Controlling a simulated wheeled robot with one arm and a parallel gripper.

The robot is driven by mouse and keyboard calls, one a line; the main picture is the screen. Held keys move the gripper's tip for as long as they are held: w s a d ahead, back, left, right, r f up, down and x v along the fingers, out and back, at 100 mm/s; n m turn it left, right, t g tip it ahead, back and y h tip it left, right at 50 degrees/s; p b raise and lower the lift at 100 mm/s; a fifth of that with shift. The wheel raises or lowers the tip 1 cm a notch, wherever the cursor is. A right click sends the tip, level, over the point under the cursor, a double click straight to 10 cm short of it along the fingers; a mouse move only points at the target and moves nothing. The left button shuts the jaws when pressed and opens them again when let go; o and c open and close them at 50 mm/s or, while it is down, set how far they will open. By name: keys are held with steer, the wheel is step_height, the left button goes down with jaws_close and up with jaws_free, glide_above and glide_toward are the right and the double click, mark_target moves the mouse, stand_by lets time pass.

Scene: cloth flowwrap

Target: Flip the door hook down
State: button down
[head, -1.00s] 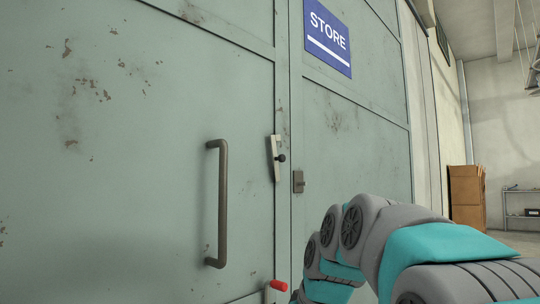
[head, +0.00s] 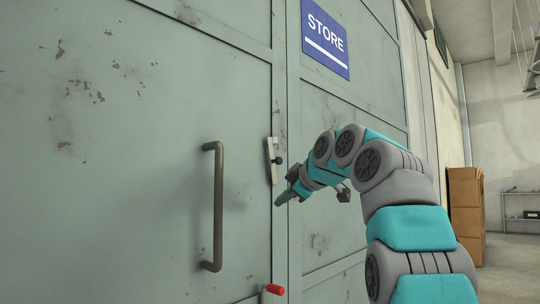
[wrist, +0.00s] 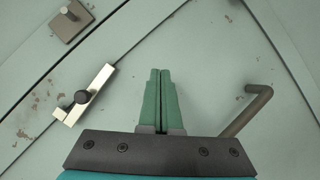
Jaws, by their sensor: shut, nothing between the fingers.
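The door hook (head: 272,160) is a pale metal bar with a dark round knob, standing near upright at the edge of the grey-green door leaf. In the wrist view the hook (wrist: 96,88) lies left of my fingers, its knob near the middle of the bar. My gripper (head: 281,200) is just below the hook in the head view, apart from it as far as I can tell.
A long brown pull handle (head: 217,205) stands on the door left of the hook; it also shows right of my fingers in the wrist view (wrist: 245,112). A red-tipped fitting (head: 275,290) sits low at the door edge. Cardboard boxes (head: 466,210) stand far right.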

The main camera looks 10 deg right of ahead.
mark_target(279, 160)
steer(key=s+a+r+n+t+y, duration=0.1)
steer(key=s+r+n+t, duration=0.3)
steer(key=r+n, duration=0.6)
steer(key=shift+s+r+n+y, duration=0.3)
steer(key=shift+n+y, duration=0.3)
steer(key=shift+y, duration=0.3)
steer(key=x, duration=0.3)
steer(key=p+x, duration=0.1)
steer(key=x, duration=0.6)
steer(key=shift+r+p, duration=0.25)
steer(key=shift+p, duration=0.15)
steer(key=shift+w+d+r+p, duration=0.2)
steer(key=shift+w+d+p, duration=0.25)
steer(key=shift+d, duration=0.15)
steer(key=shift+w+d+r+p, duration=0.15)
steer(key=shift+w+d+p, duration=0.15)
steer(key=shift+w+d, duration=0.5)
steer(key=shift+d, duration=0.25)
